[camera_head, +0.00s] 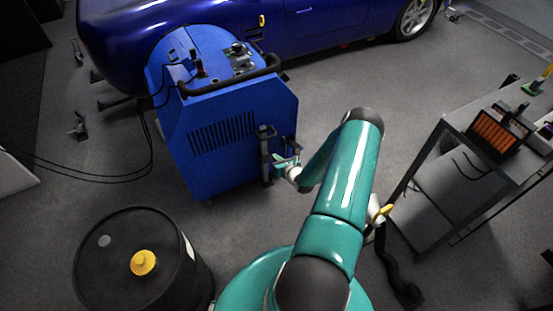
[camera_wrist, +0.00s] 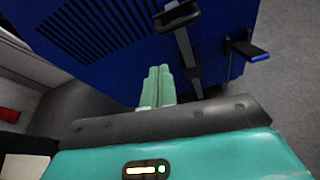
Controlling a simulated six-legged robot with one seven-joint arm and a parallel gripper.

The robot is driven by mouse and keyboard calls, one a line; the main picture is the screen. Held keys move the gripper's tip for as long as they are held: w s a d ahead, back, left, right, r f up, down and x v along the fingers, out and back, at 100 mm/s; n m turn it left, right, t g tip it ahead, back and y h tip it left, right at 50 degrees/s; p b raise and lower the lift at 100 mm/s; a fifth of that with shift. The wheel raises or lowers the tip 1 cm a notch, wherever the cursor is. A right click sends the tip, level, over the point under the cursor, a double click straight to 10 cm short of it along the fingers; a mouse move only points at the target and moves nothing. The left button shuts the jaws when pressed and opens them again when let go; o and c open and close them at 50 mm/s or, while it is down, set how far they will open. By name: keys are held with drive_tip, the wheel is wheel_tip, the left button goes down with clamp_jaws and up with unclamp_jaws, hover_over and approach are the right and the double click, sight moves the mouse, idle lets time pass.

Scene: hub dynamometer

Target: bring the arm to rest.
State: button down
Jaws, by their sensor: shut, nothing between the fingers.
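My green arm reaches forward in the head view. My gripper (camera_head: 282,168) is beside the front right side of the blue hub dynamometer (camera_head: 225,130). In the wrist view my gripper (camera_wrist: 157,86) shows two pale green fingers lying side by side, shut with nothing between them. They point toward the blue panel of the dynamometer (camera_wrist: 100,35). A dark upright bracket (camera_wrist: 186,45) on that panel is just right of the fingertips. I cannot tell whether the fingers touch anything.
A black drum (camera_head: 115,250) with a yellow cap stands at the lower left. A grey metal cart (camera_head: 440,190) with tools stands at the right. A blue car (camera_head: 320,20) is behind the dynamometer. Black cables (camera_head: 100,180) lie on the left floor. Open floor lies between dynamometer and cart.

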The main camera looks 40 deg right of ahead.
idle(0.5)
drive_tip(key=w+a+r+n+y, duration=0.4)
drive_tip(key=a+r+n, duration=0.1)
drive_tip(key=r, duration=0.3)
drive_tip(key=w+a+r+n+y, duration=0.3)
drive_tip(key=w+a+r+n, duration=0.15)
drive_tip(key=r, duration=0.45)
drive_tip(key=s+a+r+n+g+y, duration=0.2)
drive_tip(key=s+a+r+n+g, duration=0.15)
drive_tip(key=a+r+n, duration=0.6)
drive_tip(key=s+a+r+n+g+y, duration=0.25)
drive_tip(key=a+r+n+g, duration=0.35)
drive_tip(key=a+r, duration=0.65)
drive_tip(key=s+a+r+n+h, duration=0.2)
drive_tip(key=s+r+n, duration=0.2)
drive_tip(key=s, duration=0.3)
drive_tip(key=s+a+r+n+t+h, duration=0.1)
drive_tip(key=s+a+r+n+h, duration=0.1)
drive_tip(key=s+r+n, duration=0.3)
drive_tip(key=s+a+r+n+h, duration=0.2)
drive_tip(key=s+r+n+h, duration=0.2)
drive_tip(key=s, duration=0.7)
drive_tip(key=r+n, duration=0.1)
drive_tip(key=n, duration=0.1)
drive_tip(key=shift+s+n, duration=0.15)
drive_tip(key=shift+n, duration=0.25)
